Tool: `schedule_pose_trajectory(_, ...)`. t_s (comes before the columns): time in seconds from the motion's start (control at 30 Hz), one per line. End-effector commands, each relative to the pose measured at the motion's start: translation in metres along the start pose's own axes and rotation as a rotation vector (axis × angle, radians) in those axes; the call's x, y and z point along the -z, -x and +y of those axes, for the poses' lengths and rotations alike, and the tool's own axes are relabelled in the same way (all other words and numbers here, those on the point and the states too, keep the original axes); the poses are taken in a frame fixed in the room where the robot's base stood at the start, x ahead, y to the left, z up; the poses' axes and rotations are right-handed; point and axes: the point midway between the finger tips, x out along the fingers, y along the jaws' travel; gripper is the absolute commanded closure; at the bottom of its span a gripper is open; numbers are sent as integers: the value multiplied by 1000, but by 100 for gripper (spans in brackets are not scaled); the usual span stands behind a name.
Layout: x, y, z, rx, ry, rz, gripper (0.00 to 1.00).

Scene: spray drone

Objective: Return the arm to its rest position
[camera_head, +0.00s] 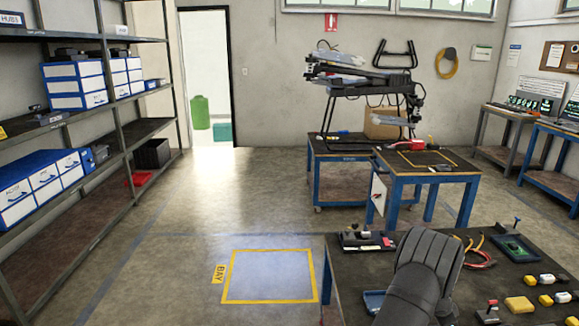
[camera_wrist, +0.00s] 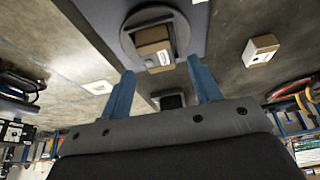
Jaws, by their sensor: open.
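My arm (camera_head: 424,275) shows in the head view as a thick dark grey link rising at the lower right, in front of the dark-topped worktable (camera_head: 345,290). Its gripper end cannot be made out there. In the wrist view my gripper (camera_wrist: 160,68) has two blue fingers set wide apart, with nothing between them. Beyond the fingertips, a brown box-like thing (camera_wrist: 154,38) with a white label shows against a round grey plate; it appears apart from the fingers. I cannot tell whether the arm is at its rest position.
Behind stand blue-legged carts (camera_head: 428,190), one with a dark drone-like frame. Shelving (camera_head: 115,100) lines the left. A yellow-outlined BAY square (camera_head: 270,275) is empty.

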Motion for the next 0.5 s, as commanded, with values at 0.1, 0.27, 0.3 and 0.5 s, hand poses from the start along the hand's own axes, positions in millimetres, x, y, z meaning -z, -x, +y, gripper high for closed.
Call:
schedule_pose_trajectory(0.1, 9, 19, 7, -3, -2, -2, 43)
schedule_pose_trajectory(0.27, 22, 32, 35, -3, -2, -2, 43)
schedule_pose_trajectory(0.3, 24, 34, 42, -3, -2, -2, 43)
schedule_pose_trajectory(0.5, 40, 50, 76, -4, -2, -2, 43)
